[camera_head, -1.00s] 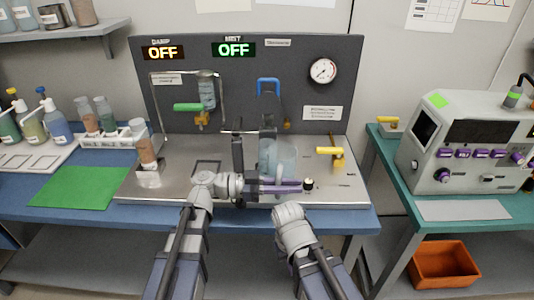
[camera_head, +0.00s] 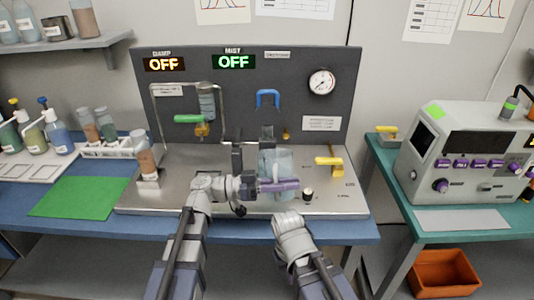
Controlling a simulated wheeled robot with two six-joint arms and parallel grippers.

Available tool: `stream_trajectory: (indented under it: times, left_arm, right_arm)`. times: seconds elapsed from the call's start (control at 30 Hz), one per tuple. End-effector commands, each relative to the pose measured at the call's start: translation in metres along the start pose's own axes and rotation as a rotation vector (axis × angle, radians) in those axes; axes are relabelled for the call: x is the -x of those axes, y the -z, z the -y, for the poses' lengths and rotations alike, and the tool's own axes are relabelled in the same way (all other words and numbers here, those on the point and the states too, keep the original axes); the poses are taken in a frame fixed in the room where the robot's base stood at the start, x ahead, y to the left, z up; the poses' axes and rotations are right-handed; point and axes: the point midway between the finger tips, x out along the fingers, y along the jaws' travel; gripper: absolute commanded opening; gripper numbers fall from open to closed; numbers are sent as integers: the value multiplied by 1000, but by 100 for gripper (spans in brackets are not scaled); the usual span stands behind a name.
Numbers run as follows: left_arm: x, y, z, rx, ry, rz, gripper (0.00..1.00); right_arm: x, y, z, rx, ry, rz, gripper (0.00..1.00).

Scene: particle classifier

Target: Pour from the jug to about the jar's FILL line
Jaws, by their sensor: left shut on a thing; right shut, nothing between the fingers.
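A clear, pale blue jug (camera_head: 276,162) is at the middle of the steel bench, in front of the grey panel. My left gripper (camera_head: 252,158), with dark upright fingers, is shut on it. A purple part lies across the jug's lower front. I cannot make out a separate jar or its FILL line; the arm and the see-through glass overlap there. My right gripper (camera_head: 288,222) is lower, near the bench's front edge, apart from the jug. It is shut and empty; its fingers are mostly hidden behind the wrist.
A bottle with brown contents (camera_head: 147,162) stands at the bench's left. A green-handled valve (camera_head: 190,119) is on the panel's left. A green mat (camera_head: 80,197) lies left.

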Motion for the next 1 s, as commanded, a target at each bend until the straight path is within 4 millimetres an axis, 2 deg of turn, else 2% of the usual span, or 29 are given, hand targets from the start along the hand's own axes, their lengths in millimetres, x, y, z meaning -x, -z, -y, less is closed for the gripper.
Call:
stream_trajectory:
  times: [0.77,1.0]
  left_arm:
    - [9,62,25,362,2,-144,0]
    - [10,64,26,390,1,-155,0]
  right_arm:
    - [25,-2,-2,0,0,0,0]
    - [25,-2,-2,0,0,0,0]
